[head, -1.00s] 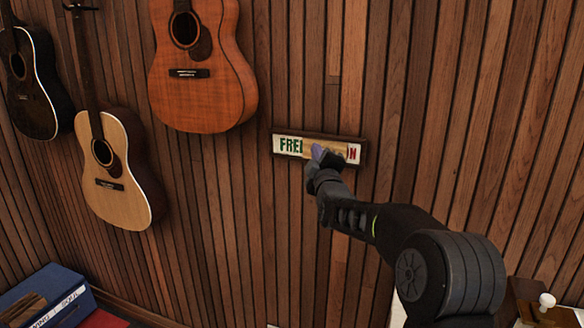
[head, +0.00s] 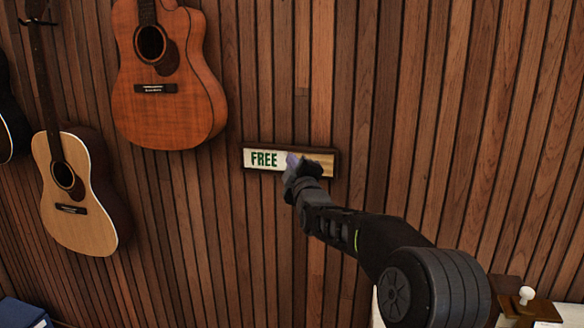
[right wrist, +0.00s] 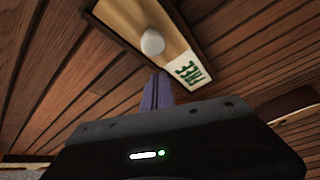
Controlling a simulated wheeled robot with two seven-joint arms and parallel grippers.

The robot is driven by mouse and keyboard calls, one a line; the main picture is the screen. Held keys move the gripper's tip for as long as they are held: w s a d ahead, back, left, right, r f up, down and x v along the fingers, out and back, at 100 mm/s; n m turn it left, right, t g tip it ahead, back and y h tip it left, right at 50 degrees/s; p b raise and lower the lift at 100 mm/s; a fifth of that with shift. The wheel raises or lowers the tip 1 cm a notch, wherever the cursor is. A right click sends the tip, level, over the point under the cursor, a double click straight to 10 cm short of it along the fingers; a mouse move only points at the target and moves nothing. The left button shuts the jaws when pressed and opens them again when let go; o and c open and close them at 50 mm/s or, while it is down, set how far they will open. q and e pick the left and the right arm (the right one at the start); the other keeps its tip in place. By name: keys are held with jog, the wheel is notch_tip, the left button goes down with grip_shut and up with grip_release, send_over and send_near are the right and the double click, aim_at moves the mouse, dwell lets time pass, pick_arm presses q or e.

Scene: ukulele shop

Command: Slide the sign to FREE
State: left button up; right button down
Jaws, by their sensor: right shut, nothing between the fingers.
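The sign (head: 264,160) is a long framed strip on the wood-slat wall. Green FREE letters on white show fully at its left. A plain wooden slide panel (head: 325,161) covers its right part. In the right wrist view, the slide panel (right wrist: 127,15) carries a round white knob (right wrist: 152,42), beside the FREE lettering (right wrist: 187,70). My right gripper (head: 292,161) is shut and empty, in front of the sign at the FREE side of the panel. Its fingers (right wrist: 158,90) end close to the knob; I cannot tell whether they touch. My left gripper is not in view.
An orange-brown guitar (head: 165,85) hangs left of the sign, and a pale guitar (head: 75,195) hangs farther left. A white knob on a wooden piece (head: 526,296) shows at lower right. The wall around the sign is clear.

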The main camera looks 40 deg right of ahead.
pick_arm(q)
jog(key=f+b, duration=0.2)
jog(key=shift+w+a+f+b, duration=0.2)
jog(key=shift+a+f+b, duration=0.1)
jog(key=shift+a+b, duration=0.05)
pick_arm(e)
jog(key=a+r+v, duration=0.1)
jog(key=v, duration=0.8)
jog(key=shift+s+f, duration=0.25)
jog(key=shift+f, duration=0.05)
